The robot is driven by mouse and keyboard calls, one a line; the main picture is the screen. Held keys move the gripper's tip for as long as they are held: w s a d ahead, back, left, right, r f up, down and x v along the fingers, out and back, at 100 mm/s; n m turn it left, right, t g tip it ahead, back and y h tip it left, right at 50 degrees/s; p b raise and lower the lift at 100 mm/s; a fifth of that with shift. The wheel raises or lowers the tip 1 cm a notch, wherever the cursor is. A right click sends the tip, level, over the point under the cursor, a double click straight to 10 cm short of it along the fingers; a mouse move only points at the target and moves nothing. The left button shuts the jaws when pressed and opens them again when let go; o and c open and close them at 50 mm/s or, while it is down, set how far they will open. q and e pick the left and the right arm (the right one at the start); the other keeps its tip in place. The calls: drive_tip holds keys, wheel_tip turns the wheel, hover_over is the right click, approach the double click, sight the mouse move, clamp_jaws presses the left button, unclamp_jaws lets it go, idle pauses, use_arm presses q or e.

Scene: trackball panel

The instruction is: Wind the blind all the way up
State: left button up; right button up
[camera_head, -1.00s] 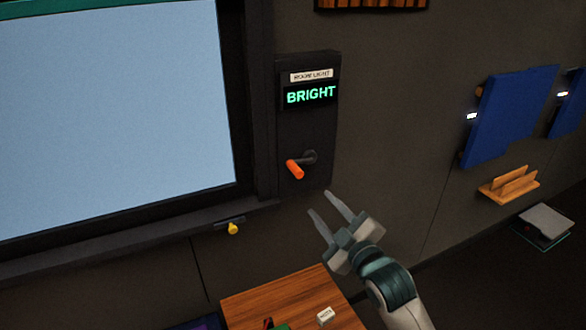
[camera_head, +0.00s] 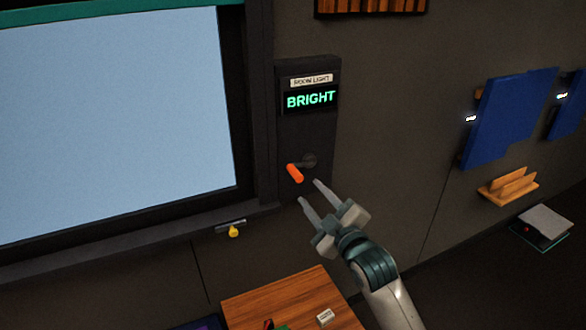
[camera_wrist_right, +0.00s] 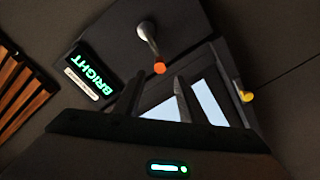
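The blind (camera_head: 140,14) shows as a teal strip along the top of the bright window (camera_head: 110,120) in the head view. A crank with an orange handle (camera_head: 294,173) sits on a dark wall panel (camera_head: 290,140) right of the window, below a display reading BRIGHT (camera_head: 311,99). The orange handle's end also shows in the right wrist view (camera_wrist_right: 159,68). My right gripper (camera_head: 309,191) is open and empty, just below and right of the handle, apart from it. Its two fingers also show in the right wrist view (camera_wrist_right: 157,92). My left gripper is not in view.
A yellow knob (camera_head: 233,231) sticks out below the window sill. Blue panels (camera_head: 508,115) and a wooden holder (camera_head: 509,186) are on the right wall.

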sight(293, 171)
drive_tip(key=p+x, duration=0.3)
drive_tip(key=x, duration=0.9)
drive_tip(key=shift+w+a+r, duration=0.1)
drive_tip(key=shift+w, duration=0.15)
drive_tip(key=shift+c, duration=0.2)
clamp_jaws()
